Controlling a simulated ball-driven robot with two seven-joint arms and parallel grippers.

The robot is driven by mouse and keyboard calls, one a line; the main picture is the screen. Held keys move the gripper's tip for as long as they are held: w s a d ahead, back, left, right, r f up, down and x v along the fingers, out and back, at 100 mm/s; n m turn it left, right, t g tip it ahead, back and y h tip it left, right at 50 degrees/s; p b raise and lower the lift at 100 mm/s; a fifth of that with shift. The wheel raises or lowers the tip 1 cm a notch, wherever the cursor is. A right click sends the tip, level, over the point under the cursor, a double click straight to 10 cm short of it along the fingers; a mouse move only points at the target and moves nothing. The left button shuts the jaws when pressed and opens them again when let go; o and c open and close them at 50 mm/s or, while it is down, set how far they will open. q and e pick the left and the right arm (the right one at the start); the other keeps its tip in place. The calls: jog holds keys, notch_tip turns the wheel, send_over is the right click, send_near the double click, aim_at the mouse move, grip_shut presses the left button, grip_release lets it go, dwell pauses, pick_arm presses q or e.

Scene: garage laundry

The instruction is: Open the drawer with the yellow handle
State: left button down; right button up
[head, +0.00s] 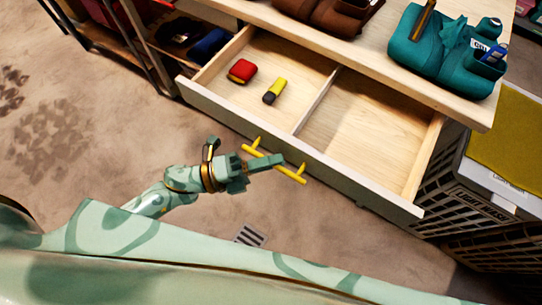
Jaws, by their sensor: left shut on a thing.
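The drawer (281,128) stands pulled out from under the wooden tabletop, and its inside shows. A divider splits it into a left and a right compartment. Its yellow bar handle (296,176) is on the pale front panel. My left gripper (270,162) is at the handle, in front of the panel, shut on the handle's bar. My left arm comes in from the left below the drawer. My right gripper is not in view.
A red item (242,71) and a yellow-and-dark item (275,91) lie in the left compartment; the right one looks empty. A teal bag (437,50) and a brown container (328,14) are on the tabletop. A dark crate (478,190) stands close at right. Floor at left is clear.

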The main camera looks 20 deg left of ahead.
pick_arm(q)
jog(key=c, duration=1.5)
grip_release()
jog(key=v, duration=1.6)
jog(key=shift+p, duration=0.35)
jog(key=shift+a+f, duration=0.1)
